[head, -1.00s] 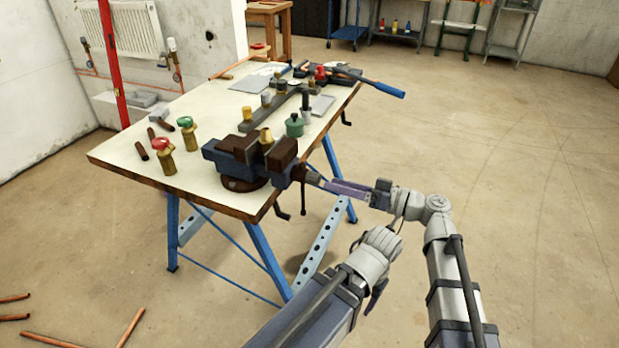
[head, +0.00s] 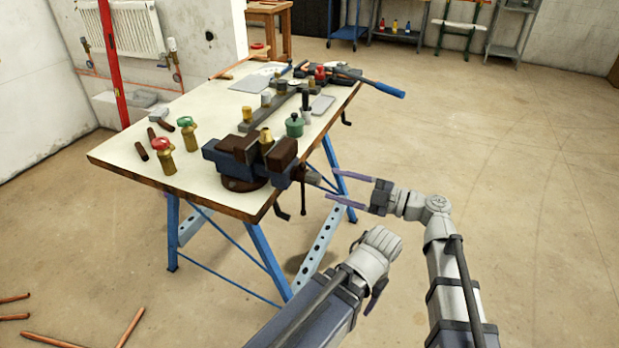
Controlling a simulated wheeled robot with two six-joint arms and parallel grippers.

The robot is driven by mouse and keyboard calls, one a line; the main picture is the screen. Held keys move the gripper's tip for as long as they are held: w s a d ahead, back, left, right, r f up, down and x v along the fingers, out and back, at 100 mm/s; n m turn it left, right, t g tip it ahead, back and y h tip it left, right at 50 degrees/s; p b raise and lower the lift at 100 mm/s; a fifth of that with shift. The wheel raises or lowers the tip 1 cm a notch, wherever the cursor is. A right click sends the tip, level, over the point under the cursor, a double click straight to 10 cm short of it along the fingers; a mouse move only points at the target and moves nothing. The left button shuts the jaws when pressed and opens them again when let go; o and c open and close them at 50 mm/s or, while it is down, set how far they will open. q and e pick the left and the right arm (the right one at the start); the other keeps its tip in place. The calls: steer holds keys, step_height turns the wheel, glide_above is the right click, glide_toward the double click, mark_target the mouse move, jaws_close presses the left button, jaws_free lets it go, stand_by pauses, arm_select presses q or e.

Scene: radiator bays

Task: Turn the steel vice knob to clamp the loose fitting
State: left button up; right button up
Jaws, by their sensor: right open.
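The blue vice (head: 225,163) with dark brown jaws sits at the near right corner of the workbench. A brass fitting (head: 266,137) stands upright between the jaws; whether both jaws touch it I cannot tell. The steel knob (head: 313,177) is at the vice's right end, beyond the bench edge. My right gripper (head: 330,184) is open, its two purple fingers spread wide just to the right of the knob, one higher and one lower. They do not visibly grip it. My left gripper (head: 376,296) hangs low in front, mostly hidden behind its own wrist.
The workbench (head: 110,158) has blue legs. Two brass valves with red (head: 165,156) and green (head: 188,133) caps stand left of the vice. A green pot (head: 294,125) stands behind it. Copper pipes (head: 130,327) lie on the floor at lower left. The floor on the right is clear.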

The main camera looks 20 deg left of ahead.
mark_target(320, 180)
steer(key=shift+n, duration=0.6)
steer(key=shift+w+a, duration=0.1)
steer(key=shift+a, duration=2.4)
steer(key=shift+c, duration=0.3)
jaws_close()
